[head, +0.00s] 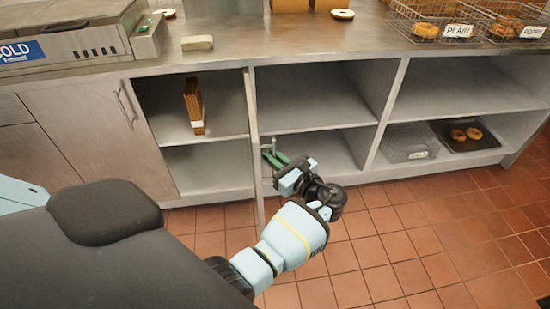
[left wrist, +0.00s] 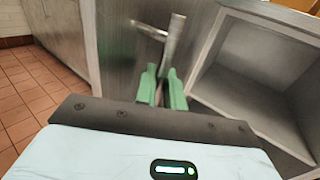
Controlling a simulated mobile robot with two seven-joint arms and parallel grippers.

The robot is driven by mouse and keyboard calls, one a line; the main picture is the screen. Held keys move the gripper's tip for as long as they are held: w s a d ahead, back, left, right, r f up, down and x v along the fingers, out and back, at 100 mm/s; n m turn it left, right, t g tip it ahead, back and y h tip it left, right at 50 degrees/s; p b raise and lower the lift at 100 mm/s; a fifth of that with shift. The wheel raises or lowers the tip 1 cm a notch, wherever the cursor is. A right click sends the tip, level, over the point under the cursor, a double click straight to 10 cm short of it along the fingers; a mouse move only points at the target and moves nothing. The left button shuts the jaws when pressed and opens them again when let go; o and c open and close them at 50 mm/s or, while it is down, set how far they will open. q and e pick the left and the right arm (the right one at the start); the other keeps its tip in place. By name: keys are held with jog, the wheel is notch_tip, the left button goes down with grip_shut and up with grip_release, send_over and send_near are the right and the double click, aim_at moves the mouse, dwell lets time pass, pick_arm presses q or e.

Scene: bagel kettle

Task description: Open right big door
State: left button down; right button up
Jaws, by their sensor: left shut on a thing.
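The right big door (head: 254,140) stands swung out from the cabinet, seen nearly edge-on in the head view. In the left wrist view its grey metal face (left wrist: 120,50) fills the middle. Its handle (left wrist: 173,42) is a metal bar on that face, and a small part of it (head: 268,145) shows in the head view. My left gripper (head: 277,158) is at the door's outer side, its green fingers (left wrist: 161,88) shut on the lower part of the handle. The fingers hide the gripped part. My right gripper is in neither view.
A closed left door (head: 95,130) has its own handle (head: 126,105). Behind the open door, a shelf holds a brown box (head: 194,105). Open shelves on the right hold a wire basket (head: 405,143) and a dark tray (head: 487,145). Tiled floor (head: 390,255) at right is clear.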

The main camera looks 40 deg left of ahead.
pick_arm(q)
jog(key=shift+a, duration=0.1)
jog(key=c, duration=1.6)
grip_release()
jog(key=shift+c, duration=0.2)
jog(key=s+d, duration=0.1)
jog(key=d, duration=0.6)
jog(key=shift+s+d+b, duration=0.25)
jog(key=shift+d+b, duration=0.05)
jog(key=shift+d, duration=0.05)
